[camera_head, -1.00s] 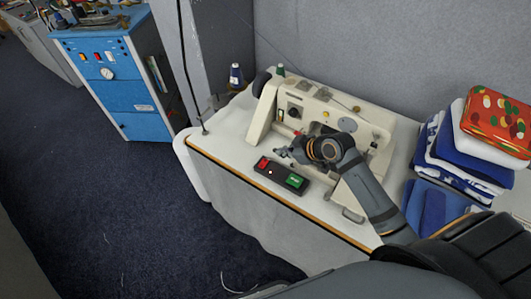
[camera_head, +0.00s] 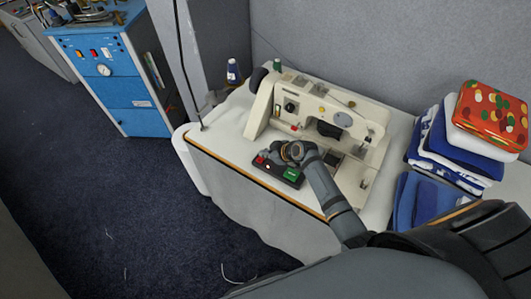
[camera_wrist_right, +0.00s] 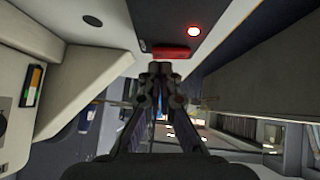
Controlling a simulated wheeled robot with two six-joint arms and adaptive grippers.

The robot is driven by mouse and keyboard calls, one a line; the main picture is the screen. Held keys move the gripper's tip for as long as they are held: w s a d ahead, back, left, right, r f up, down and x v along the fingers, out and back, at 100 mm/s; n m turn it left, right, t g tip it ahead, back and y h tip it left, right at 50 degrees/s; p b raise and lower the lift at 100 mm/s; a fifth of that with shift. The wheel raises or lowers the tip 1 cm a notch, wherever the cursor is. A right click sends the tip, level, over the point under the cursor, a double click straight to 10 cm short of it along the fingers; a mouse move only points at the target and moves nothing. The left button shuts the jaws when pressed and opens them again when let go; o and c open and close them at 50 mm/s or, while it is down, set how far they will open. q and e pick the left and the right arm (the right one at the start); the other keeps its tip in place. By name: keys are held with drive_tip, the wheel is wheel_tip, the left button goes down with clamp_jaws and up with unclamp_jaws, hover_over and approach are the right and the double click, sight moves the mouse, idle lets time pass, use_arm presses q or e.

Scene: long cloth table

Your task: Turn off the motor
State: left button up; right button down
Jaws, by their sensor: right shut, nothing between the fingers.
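A dark control box (camera_head: 277,170) with a red button (camera_head: 261,159) and a green button (camera_head: 291,174) sits at the front edge of the sewing table. The cream sewing machine (camera_head: 325,117) stands behind it. My right gripper (camera_head: 270,155) is shut and empty, with its tip close beside the red button. I cannot tell whether the fingertips touch the button. My left gripper is not in view.
Folded blue and white cloths (camera_head: 455,150) with a red patterned item (camera_head: 492,113) on top are at the right of the table. Thread spools (camera_head: 234,72) stand at the back left. A blue cabinet (camera_head: 108,70) stands apart on the left, with open floor between.

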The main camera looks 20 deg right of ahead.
drive_tip(key=shift+f, duration=0.25)
drive_tip(key=shift+d+f+b, duration=0.1)
drive_tip(key=shift+f+b, duration=0.2)
drive_tip(key=shift+b, duration=0.15)
drive_tip(key=shift+s, duration=0.1)
